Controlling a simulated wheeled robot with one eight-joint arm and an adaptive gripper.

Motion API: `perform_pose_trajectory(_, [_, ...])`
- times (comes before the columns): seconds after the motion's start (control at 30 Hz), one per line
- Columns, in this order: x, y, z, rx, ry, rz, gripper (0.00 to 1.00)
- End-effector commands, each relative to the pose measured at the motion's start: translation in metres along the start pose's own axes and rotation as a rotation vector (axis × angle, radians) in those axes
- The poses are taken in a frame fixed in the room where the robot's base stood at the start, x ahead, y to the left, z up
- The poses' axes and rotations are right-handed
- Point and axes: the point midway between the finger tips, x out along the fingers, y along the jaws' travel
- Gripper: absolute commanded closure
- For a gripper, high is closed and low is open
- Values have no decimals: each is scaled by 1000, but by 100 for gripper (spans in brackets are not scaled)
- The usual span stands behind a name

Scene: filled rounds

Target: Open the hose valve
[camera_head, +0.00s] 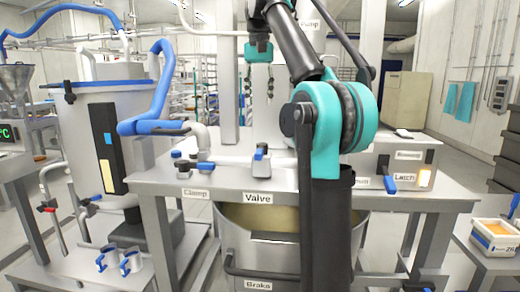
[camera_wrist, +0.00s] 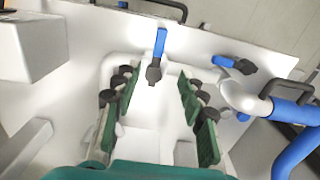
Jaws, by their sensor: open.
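The hose valve is most likely the small blue-handled lever (camera_head: 261,152) on the steel bench, above the "Valve" label (camera_head: 258,198). In the wrist view a blue lever (camera_wrist: 161,42) on a dark hub stands ahead, between the lines of my fingers and beyond their tips. My gripper (camera_head: 259,96) points down over the back of the bench, apart from the lever. Its two green-padded fingers are wide apart and empty; they also show in the wrist view (camera_wrist: 156,88). A blue hose (camera_head: 157,95) ends at a pale pipe on the left.
A second blue lever (camera_head: 205,168) sits near the "Clamp" label, beside the pipe. A "Latch" box (camera_head: 402,160) with a blue handle stands on the right. A round steel vessel (camera_head: 240,218) is under the bench. My arm hides part of the bench centre.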

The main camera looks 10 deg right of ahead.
Motion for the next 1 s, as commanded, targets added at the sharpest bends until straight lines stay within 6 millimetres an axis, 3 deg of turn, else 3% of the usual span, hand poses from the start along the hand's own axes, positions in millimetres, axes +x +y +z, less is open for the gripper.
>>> perform_pose_trajectory(0.17, [19,0,0,-2,1,1,59])
perform_pose_trajectory(0.8, [132,0,0,-5,1,1,59])
perform_pose_trajectory(1.0, [159,0,0,-5,1,1,59])
